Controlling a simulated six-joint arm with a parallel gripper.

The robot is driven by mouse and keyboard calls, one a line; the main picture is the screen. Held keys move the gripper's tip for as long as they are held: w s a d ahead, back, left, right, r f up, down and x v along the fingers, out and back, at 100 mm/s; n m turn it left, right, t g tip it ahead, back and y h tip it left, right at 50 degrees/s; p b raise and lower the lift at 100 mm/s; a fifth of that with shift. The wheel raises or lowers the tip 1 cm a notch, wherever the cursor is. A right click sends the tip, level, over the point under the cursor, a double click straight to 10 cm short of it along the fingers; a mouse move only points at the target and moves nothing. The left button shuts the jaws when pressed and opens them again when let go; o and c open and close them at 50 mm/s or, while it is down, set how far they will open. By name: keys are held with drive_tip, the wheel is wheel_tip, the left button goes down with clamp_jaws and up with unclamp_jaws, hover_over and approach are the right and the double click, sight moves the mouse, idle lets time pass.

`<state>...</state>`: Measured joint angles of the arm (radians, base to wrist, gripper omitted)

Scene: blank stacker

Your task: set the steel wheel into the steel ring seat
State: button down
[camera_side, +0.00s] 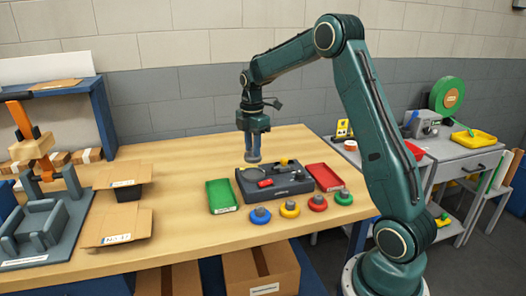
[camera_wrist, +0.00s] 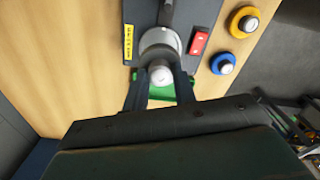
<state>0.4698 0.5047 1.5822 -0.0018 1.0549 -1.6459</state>
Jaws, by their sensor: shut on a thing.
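My gripper (camera_side: 253,146) is shut on the steel wheel (camera_side: 253,156) and holds it upright above the left rear part of a dark grey fixture (camera_side: 298,186). In the wrist view the fingers (camera_wrist: 163,80) close around the wheel's pale round knob (camera_wrist: 160,76), with its grey disc (camera_wrist: 152,40) beyond. I cannot clearly make out the steel ring seat; the wheel hides part of the fixture in the wrist view. The wheel looks apart from the fixture in the side view.
The fixture carries a red block (camera_side: 265,183) and a yellow part (camera_side: 284,161). A green tray (camera_side: 221,196) and a red tray (camera_side: 323,177) flank it. Blue (camera_side: 260,216), yellow (camera_side: 290,209), red and green rings with grey knobs stand in front. Cardboard boxes lie at left.

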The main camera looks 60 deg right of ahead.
sight(253, 160)
drive_tip(key=shift+f, duration=2.4)
drive_tip(key=shift+f, duration=0.3)
drive_tip(key=c, duration=1.1)
unclamp_jaws()
drive_tip(key=shift+c, duration=0.2)
drive_tip(key=shift+r, duration=0.1)
wheel_tip(253, 160, up, 12)
drive_tip(key=shift+r, duration=0.2)
